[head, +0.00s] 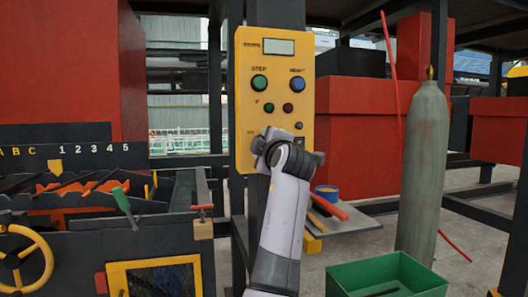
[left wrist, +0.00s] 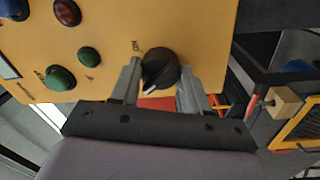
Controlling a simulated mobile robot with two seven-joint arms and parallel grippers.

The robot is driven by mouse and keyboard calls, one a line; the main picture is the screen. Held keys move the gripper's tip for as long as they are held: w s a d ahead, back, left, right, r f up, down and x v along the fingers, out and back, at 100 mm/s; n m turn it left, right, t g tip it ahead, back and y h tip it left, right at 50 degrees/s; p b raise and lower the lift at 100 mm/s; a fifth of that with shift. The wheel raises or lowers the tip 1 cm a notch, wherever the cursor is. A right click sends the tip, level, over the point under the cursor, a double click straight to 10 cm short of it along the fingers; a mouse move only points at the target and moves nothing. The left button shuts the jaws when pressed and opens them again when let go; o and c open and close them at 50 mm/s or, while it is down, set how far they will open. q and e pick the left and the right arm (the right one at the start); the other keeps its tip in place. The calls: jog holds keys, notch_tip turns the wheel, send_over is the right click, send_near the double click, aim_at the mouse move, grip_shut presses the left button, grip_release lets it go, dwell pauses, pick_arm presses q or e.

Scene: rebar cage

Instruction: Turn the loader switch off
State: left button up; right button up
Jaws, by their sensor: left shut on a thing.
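The yellow control panel (head: 303,75) stands upright on a dark post in the middle of the head view. Its black rotary switch (left wrist: 160,70) shows in the left wrist view, with a white pointer mark and a small label beside it. My left gripper (left wrist: 158,88) has one finger on each side of this knob and is shut on it. In the head view my left gripper (head: 268,150) is at the lower part of the panel and hides the knob. My right gripper is not in view.
Green, blue and red buttons (head: 259,83) sit above the switch. A grey gas cylinder (head: 425,170) and a green bin (head: 390,272) stand at right. A dark machine with a yellow handwheel (head: 22,258) is at left. A grey shelf (head: 350,222) holds tools behind my arm.

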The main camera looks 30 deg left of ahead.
pick_arm(q)
jog(key=shift+f+n, duration=0.1)
jog(key=shift+n, duration=0.6)
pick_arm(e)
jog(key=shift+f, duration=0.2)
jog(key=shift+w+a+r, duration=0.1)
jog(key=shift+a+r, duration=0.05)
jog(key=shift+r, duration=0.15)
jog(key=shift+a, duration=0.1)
pick_arm(q)
jog(key=o, duration=1.1)
jog(key=shift+c, duration=0.2)
jog(key=b+v, duration=0.1)
jog(key=v, duration=0.6)
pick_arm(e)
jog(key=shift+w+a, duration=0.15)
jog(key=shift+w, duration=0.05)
